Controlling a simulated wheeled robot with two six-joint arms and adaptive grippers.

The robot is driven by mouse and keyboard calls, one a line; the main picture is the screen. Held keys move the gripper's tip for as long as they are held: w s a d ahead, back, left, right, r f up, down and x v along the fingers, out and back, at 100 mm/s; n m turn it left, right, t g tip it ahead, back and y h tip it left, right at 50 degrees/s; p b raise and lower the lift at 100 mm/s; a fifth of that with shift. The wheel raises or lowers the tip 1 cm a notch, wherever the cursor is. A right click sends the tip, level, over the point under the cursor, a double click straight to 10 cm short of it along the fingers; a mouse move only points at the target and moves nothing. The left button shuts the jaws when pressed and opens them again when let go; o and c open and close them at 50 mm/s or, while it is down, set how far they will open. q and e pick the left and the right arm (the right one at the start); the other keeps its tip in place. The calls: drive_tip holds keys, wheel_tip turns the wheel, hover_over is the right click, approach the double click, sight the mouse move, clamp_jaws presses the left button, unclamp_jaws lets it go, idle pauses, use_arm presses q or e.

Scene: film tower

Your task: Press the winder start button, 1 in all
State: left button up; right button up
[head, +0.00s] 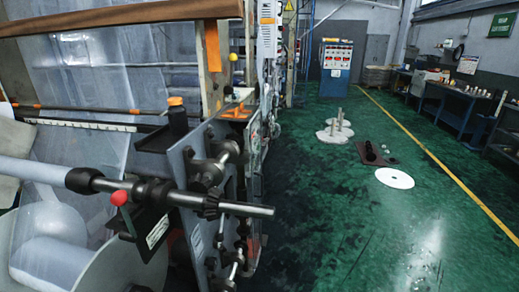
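The winder stands at the left of the head view, with a pale roll (100,265) and a metal shaft (245,209) running through its frame. I cannot tell which part is the start button. A red ball knob (119,198) sits on a bracket below the shaft. An orange cap (175,100) tops a black box on the frame, and a small yellow ball (233,57) shows higher up. A grey panel with switches (268,35) stands upright at the machine's far corner. Neither of my grippers is in view.
The shaft end and gears (210,175) stick out toward the aisle. A blue control cabinet (336,62) stands at the back. Pale discs with posts (335,130) and a white disc (394,178) lie on the green floor. Workbenches (450,100) line the right wall. The near floor is clear.

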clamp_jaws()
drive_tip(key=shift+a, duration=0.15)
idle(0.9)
